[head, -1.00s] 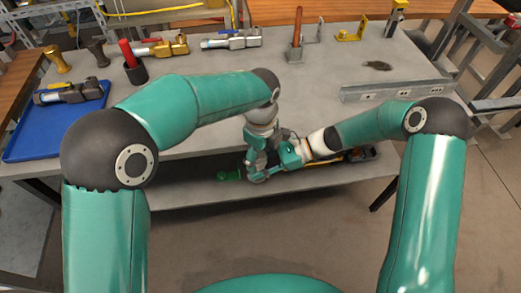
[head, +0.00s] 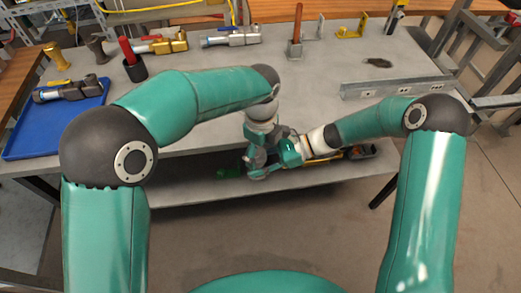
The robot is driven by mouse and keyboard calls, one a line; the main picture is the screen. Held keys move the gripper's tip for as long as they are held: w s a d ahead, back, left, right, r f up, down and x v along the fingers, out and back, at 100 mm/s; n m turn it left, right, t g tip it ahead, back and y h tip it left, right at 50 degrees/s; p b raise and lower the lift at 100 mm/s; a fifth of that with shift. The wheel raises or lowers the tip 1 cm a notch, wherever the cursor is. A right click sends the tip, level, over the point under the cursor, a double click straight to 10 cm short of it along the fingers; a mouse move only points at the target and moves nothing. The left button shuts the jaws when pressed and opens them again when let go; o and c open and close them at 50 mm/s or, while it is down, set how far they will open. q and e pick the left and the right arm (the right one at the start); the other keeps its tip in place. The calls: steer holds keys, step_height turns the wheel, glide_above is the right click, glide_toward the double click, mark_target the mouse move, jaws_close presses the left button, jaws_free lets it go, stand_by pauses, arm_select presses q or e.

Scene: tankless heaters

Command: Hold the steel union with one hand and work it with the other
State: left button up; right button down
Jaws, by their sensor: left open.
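A silver fitting with a pale blue end (head: 231,37) lies at the back of the grey workbench. A darker steel fitting (head: 66,90) lies on the blue tray at left. I cannot tell which of them is the steel union. My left gripper (head: 257,173) points down in front of the bench's front edge, above the lower shelf, with its fingers apart. My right gripper (head: 272,157) comes in from the right and overlaps it, so its fingers are hidden. I cannot make out any part between the two grippers.
The blue tray (head: 28,140) is at the bench's left end. A metal channel (head: 395,87) lies at right. The bench middle is clear.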

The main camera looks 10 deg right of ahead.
arm_select(q)
step_height(320, 180, up, 4)
steer(key=shift+r, duration=0.15)
steer(key=shift+c, duration=1)
steer(key=shift+s+a+m, duration=0.2)
steer(key=shift+a+m, duration=0.05)
steer(key=shift+m, duration=0.15)
steer(key=shift+c, duration=0.4)
steer(key=shift+a+r+m, duration=0.1)
steer(key=shift+r+m, duration=0.1)
steer(key=shift+m, duration=0.3)
steer(key=m, duration=0.1)
steer(key=r+m, duration=0.1)
steer(key=m, duration=0.2)
steer(key=shift+w+a+r, duration=0.15)
steer(key=shift+a+r, duration=0.05)
steer(key=shift+r, duration=0.2)
steer(key=m, duration=0.1)
steer(key=r+m, duration=0.1)
steer(key=m, duration=0.1)
steer(key=shift+a, duration=0.15)
steer(key=shift+f, duration=3.95)
